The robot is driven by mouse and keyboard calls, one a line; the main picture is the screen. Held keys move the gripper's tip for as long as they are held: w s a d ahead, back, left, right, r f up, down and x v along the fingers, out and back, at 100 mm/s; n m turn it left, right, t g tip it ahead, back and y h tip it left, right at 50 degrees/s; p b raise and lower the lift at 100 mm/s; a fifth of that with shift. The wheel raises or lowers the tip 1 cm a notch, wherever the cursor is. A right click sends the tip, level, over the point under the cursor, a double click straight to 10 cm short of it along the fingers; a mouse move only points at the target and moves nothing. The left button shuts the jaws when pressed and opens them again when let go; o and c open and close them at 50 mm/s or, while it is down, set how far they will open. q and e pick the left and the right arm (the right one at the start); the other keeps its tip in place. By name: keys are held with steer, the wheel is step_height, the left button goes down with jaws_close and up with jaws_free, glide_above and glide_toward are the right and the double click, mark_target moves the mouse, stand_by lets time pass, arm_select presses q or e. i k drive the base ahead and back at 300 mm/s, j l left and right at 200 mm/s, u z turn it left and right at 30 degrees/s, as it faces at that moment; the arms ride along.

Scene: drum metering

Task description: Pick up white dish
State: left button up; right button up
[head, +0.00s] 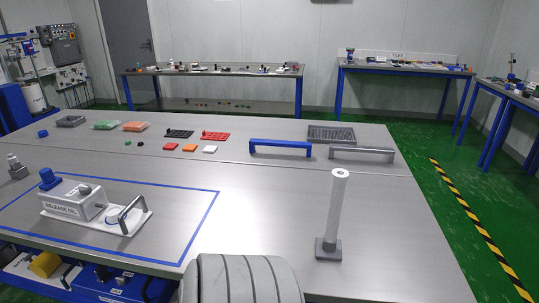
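A small flat white square piece (210,150) lies farther back, at the right end of a row with a red and an orange one. I cannot tell for certain which of the two is the white dish. Neither of my grippers is in view.
A blue taped outline (205,225) surrounds the device. A white post on a grey foot (328,249) stands upright at the front right. A blue bar handle (280,148) and a grey one (362,154) stand farther back. The table's middle is clear.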

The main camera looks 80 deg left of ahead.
mark_target(112, 213)
steer(key=i+u, duration=0.15)
steer(key=u, duration=1.6)
